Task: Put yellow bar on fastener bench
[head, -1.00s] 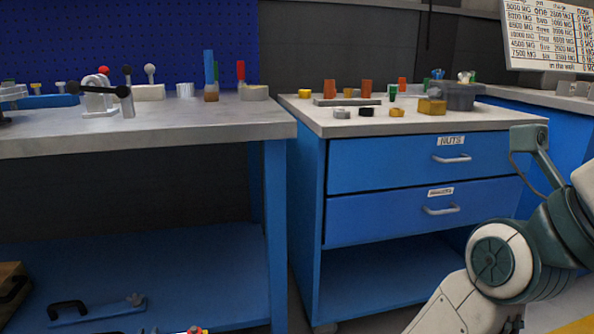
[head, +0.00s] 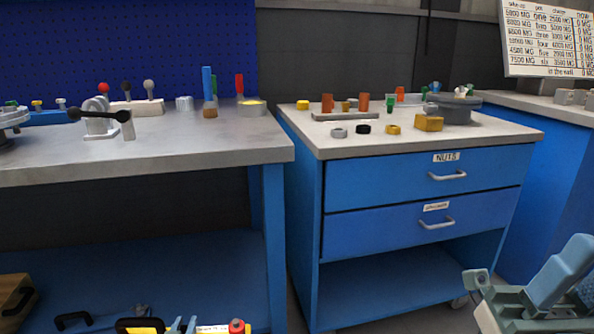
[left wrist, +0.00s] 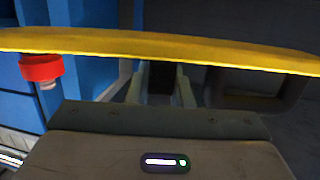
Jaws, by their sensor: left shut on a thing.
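The yellow bar (left wrist: 230,52) spans the top of the left wrist view, with a red knob (left wrist: 40,68) under its left end. My left gripper (left wrist: 162,85) is shut on it near the middle. In the head view my left gripper (head: 184,325) shows only at the bottom edge, with a small part of the bar (head: 212,329) and the red knob beside it. The fastener bench (head: 330,147) looks to be the blue cabinet with the NUTS drawer, at centre right, beyond and above the gripper.
The cabinet top holds a grey rack (head: 345,115), a yellow block (head: 429,123), a grey bin (head: 455,108) and several small rings and fasteners. Its front left corner is bare. A workbench (head: 200,140) with tools stands at left, with a gap between the two.

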